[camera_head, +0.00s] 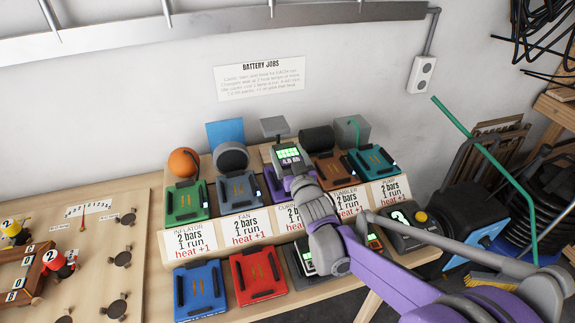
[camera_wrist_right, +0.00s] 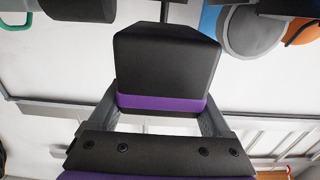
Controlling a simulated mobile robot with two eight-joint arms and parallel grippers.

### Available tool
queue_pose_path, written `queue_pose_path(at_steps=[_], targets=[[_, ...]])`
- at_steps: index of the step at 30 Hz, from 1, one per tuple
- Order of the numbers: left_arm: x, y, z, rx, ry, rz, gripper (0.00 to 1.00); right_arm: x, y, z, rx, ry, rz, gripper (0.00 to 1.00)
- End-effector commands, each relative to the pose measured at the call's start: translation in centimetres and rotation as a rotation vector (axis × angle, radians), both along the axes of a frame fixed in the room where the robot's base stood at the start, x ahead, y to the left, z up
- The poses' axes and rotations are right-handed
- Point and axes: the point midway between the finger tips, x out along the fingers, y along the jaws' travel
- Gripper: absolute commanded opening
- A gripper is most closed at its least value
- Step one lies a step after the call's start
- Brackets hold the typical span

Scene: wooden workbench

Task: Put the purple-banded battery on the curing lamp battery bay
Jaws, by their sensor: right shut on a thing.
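The purple-banded battery is a dark block with a purple stripe; it fills the middle of the right wrist view (camera_wrist_right: 165,65). In the head view, the dark block with a lit green display (camera_head: 290,156) is at my right gripper (camera_head: 298,178). My right gripper is shut on the battery, with its fingers on both sides in the wrist view. The curing lamp bay (camera_head: 273,187) is a purple pad in the upper row, largely hidden behind the battery and gripper. Whether the battery touches it I cannot tell. My left gripper is not in view.
Below are a blue pad (camera_head: 200,289), a red pad (camera_head: 258,274) and a grey one with a display (camera_head: 297,262).

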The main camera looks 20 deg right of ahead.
Motion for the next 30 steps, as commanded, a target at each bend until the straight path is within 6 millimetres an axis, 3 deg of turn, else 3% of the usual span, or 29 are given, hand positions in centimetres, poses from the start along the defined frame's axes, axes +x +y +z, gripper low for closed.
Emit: queue_pose_path(at_steps=[8, 20, 21, 24, 30], targets=[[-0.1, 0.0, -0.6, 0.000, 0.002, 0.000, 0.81, 0.0, 0.0, -3.3, 0.000, -0.002, 0.001, 0.00], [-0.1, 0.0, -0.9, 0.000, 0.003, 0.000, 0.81, 0.0, 0.0, -3.9, 0.000, -0.002, 0.001, 0.00], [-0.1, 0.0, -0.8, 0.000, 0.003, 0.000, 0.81, 0.0, 0.0, -3.9, 0.000, 0.000, 0.000, 0.88], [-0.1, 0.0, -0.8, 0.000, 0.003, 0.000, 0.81, 0.0, 0.0, -3.8, 0.000, 0.000, 0.000, 1.00], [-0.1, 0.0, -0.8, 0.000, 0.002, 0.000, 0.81, 0.0, 0.0, -3.8, 0.000, 0.000, 0.000, 1.00]])
